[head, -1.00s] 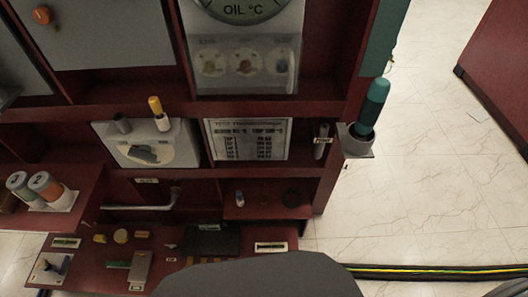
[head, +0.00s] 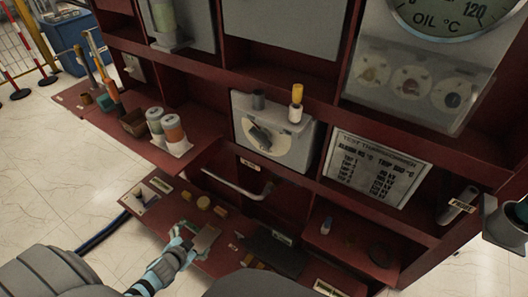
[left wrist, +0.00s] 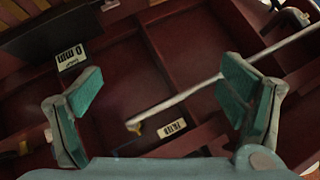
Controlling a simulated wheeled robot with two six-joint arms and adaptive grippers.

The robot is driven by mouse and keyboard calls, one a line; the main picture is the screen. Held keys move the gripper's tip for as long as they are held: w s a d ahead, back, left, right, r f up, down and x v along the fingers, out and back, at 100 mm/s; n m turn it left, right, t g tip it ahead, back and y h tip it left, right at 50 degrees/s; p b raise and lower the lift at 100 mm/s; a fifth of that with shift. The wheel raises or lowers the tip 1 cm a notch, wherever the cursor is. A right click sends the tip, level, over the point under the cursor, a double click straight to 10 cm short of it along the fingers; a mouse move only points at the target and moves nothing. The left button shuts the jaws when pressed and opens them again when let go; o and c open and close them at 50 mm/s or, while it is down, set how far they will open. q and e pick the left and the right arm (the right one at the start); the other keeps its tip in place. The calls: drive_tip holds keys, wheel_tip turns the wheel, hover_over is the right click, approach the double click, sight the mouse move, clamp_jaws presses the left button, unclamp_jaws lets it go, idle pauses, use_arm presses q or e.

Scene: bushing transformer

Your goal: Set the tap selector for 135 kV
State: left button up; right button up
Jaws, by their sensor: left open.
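The tap selector is a light grey box (head: 245,118) in a middle cubby of the dark red cabinet. A dark knob (head: 260,137) is on its sloped face, and its markings are too small to read. A printed chart (head: 375,168) with tap and kV rows is to its right. My left gripper (head: 181,246) is low over the front shelf, below and left of the selector and apart from it.
A pale bar handle (head: 232,186) crosses the cubby below the selector; it also shows in the left wrist view (left wrist: 185,93). A yellow-topped peg (head: 296,102) stands on the box. Jars (head: 175,133) stand on the left shelf. An oil gauge (head: 440,15) is upper right.

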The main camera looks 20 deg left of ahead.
use_arm(q)
drive_tip(key=w+d+r+m+t+h+b, duration=0.15)
drive_tip(key=w+r+t, duration=0.25)
drive_tip(key=w+r, duration=0.5)
drive_tip(key=m+t+h, duration=0.3)
drive_tip(key=t+h, duration=0.1)
drive_tip(key=t, duration=0.1)
approach(258, 140)
drive_tip(key=shift+n, duration=0.45)
drive_tip(key=w+p, duration=0.1)
drive_tip(key=w, duration=0.2)
drive_tip(key=w+d, duration=0.1)
drive_tip(key=w, duration=0.3)
drive_tip(key=w+p, duration=0.1)
drive_tip(key=w, duration=0.3)
drive_tip(key=shift+d+p, duration=0.3)
drive_tip(key=shift+d, duration=0.05)
drive_tip(key=shift+r, duration=0.1)
use_arm(e)
drive_tip(key=shift+f, duration=0.2)
use_arm(q)
drive_tip(key=shift+s, duration=0.1)
drive_tip(key=c, duration=1.2)
drive_tip(key=shift+o, duration=0.2)
